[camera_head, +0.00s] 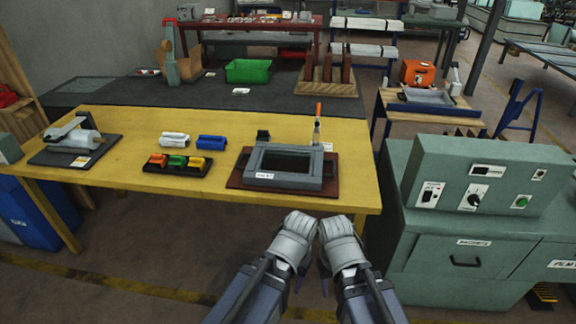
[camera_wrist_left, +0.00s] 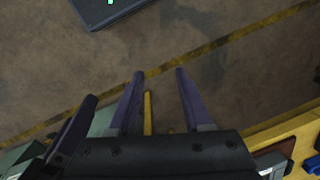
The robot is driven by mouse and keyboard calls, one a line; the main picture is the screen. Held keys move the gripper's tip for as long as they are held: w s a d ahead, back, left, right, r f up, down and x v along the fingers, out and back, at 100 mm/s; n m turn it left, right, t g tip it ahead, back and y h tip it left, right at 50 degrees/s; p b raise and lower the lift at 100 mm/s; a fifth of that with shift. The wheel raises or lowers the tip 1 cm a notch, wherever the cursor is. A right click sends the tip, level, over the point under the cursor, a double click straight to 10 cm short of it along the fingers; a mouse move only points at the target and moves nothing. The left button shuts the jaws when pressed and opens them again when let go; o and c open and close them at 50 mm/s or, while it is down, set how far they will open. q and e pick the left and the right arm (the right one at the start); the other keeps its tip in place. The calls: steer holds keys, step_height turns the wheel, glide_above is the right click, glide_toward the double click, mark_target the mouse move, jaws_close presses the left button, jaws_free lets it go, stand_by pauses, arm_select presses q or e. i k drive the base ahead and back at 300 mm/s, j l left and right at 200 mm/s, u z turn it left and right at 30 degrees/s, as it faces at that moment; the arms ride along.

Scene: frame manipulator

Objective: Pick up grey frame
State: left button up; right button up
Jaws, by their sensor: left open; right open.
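The grey frame (camera_head: 300,183) is rectangular with a dark opening and a small white label on its near side. It lies flat on a dark red board (camera_head: 236,180) near the front right of the yellow table. My right gripper (camera_head: 326,280) and my left gripper (camera_head: 299,283) hang side by side in front of the table's near edge, apart from the frame. Their fingers are mostly hidden in the head view. The left wrist view shows my left gripper (camera_wrist_left: 160,75) with its fingers apart and nothing between them, above the floor.
Left of the frame are a black tray (camera_head: 163,170) with coloured pieces, a white block (camera_head: 175,139) and a blue block (camera_head: 211,142). An orange-handled tool (camera_head: 318,122) stands behind the frame. A green control cabinet (camera_head: 475,195) stands close on the right.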

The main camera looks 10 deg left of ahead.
mark_target(276, 164)
steer(key=i+z, duration=0.25)
steer(key=i, duration=0.6)
steer(key=i+j+z, duration=0.2)
steer(key=i, duration=0.6)
steer(key=l, duration=0.1)
